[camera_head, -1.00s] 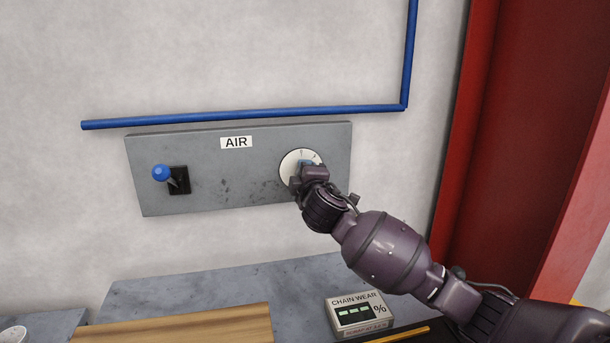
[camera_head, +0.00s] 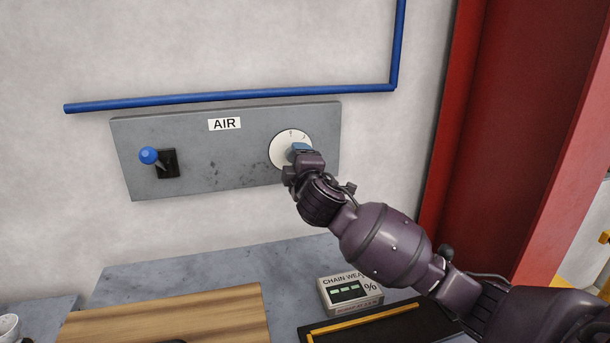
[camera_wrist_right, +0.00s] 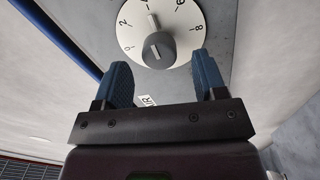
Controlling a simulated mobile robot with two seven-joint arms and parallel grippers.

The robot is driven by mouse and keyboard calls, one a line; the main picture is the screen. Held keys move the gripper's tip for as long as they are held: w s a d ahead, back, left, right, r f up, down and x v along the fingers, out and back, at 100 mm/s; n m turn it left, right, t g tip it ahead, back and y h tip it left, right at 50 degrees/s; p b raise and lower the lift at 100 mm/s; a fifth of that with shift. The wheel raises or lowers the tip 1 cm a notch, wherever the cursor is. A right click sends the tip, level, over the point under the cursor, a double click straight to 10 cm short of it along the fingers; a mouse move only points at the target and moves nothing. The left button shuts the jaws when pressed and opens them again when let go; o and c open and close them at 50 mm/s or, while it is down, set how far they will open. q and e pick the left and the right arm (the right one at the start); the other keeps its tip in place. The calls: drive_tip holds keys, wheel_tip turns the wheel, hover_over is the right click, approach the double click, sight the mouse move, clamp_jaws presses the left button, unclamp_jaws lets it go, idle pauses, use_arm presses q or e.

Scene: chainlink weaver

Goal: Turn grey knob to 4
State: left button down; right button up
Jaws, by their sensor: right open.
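The grey knob (camera_wrist_right: 159,50) sits on a white round dial (camera_wrist_right: 188,42) with numbers around its rim. In the right wrist view the knob's pale pointer mark aims up and slightly left, roughly toward the 4 at the picture's top edge. My right gripper (camera_wrist_right: 164,72) is open, its two blue fingers apart, with the knob beyond and between the tips; I see no clear contact. In the head view the dial (camera_head: 278,150) is partly covered by my right gripper (camera_head: 300,153), which hides the knob. My left gripper is not in view.
The grey panel (camera_head: 225,170) carries an AIR label (camera_head: 225,124) and a blue-tipped lever (camera_head: 149,156) at its left. A blue pipe (camera_head: 230,96) runs above it. A red column (camera_head: 490,120) stands right.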

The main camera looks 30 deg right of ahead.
drive_tip(key=v, duration=0.6)
drive_tip(key=shift+s, duration=0.4)
